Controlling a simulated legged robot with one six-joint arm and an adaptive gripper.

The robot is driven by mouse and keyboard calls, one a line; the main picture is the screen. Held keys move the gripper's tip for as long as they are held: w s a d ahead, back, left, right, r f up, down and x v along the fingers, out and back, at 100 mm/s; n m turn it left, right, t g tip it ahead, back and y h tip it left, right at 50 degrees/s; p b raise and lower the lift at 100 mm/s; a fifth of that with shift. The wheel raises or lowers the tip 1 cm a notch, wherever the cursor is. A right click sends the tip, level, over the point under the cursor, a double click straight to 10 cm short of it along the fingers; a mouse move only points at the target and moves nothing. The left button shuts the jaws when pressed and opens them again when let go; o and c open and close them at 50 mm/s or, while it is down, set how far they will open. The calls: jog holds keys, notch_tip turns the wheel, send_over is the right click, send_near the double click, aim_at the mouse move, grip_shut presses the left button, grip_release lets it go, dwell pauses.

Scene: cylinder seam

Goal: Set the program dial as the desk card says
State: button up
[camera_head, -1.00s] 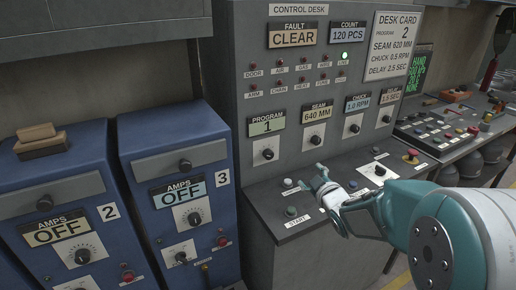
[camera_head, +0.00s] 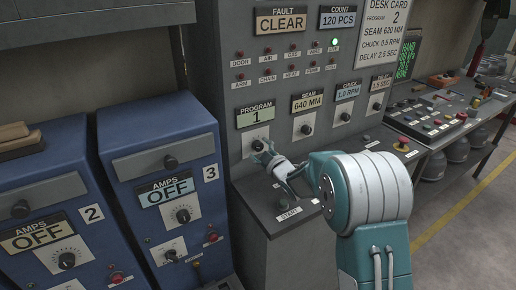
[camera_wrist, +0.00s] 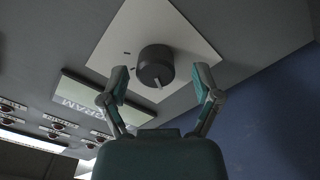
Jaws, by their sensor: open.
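The program dial (camera_wrist: 155,66) is a dark round knob with a pale pointer mark on a light plate (camera_wrist: 128,40). In the head view the dial (camera_head: 257,145) sits under the program display (camera_head: 256,115), which reads 1, and is partly covered by my gripper. The desk card (camera_head: 384,35) reads program 2. My gripper (camera_head: 268,153) is open in front of the dial. In the wrist view its fingers (camera_wrist: 161,78) stand on either side of the dial, with gaps visible; whether they reach its depth I cannot tell.
Seam dial (camera_head: 306,129), chuck dial (camera_head: 345,116) and delay dial (camera_head: 377,106) lie in a row to the right. The desk shelf with the start button (camera_head: 282,204) is below my gripper. Blue amps cabinets (camera_head: 165,165) stand on the left.

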jog(key=shift+w+a, duration=0.1)
jog(key=shift+w, duration=0.3)
grip_shut()
jog(key=m, duration=0.3)
jog(key=shift+m, duration=2.3)
